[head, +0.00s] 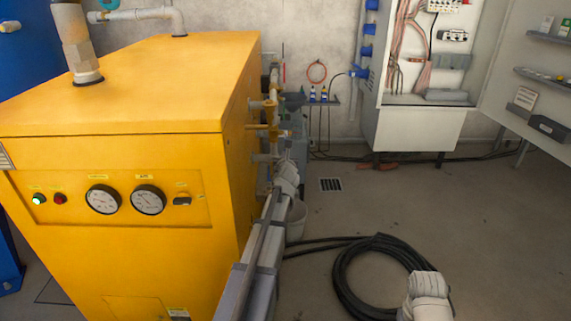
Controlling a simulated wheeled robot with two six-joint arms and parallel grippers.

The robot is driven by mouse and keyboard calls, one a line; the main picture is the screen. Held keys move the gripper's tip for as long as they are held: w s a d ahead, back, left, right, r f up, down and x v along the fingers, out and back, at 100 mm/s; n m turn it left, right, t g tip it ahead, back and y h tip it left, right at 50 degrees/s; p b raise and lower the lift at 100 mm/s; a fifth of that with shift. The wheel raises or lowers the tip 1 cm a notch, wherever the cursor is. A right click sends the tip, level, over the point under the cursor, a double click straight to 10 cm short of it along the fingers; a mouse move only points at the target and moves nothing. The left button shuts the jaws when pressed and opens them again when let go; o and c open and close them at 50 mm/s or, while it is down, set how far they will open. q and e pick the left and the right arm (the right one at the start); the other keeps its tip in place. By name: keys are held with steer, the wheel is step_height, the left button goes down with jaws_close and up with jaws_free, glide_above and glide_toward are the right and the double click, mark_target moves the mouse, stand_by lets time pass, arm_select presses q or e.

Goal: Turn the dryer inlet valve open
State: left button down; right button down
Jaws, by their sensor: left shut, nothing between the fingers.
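The yellow dryer cabinet (130,90) fills the left of the head view. Pipes and brass valve fittings (263,127) run along its right side, one above another. I cannot tell for certain which one is the inlet valve or how its handle is turned. My left arm reaches forward along that side, and my left gripper (287,134) is at its far end, close to the fittings. It is shut and empty. It is small and dark there, and I cannot tell whether it touches a handle.
A coiled black hose (345,275) lies on the floor right of my left arm. A pale bucket (297,220) stands beside the arm. A floor drain (331,185) and an open electrical cabinet (418,130) are farther back. The floor at right is mostly clear.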

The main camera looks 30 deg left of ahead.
arm_select(q)
steer(key=shift+x, duration=0.95)
steer(key=shift+w+a+f+b, duration=0.45)
steer(key=shift+w+f+b, duration=0.1)
steer(key=shift+w+b, duration=0.2)
steer(key=f+v, duration=0.3)
steer(key=v, duration=1)
steer(key=shift+s+d, duration=0.3)
steer(key=shift+s, duration=0.4)
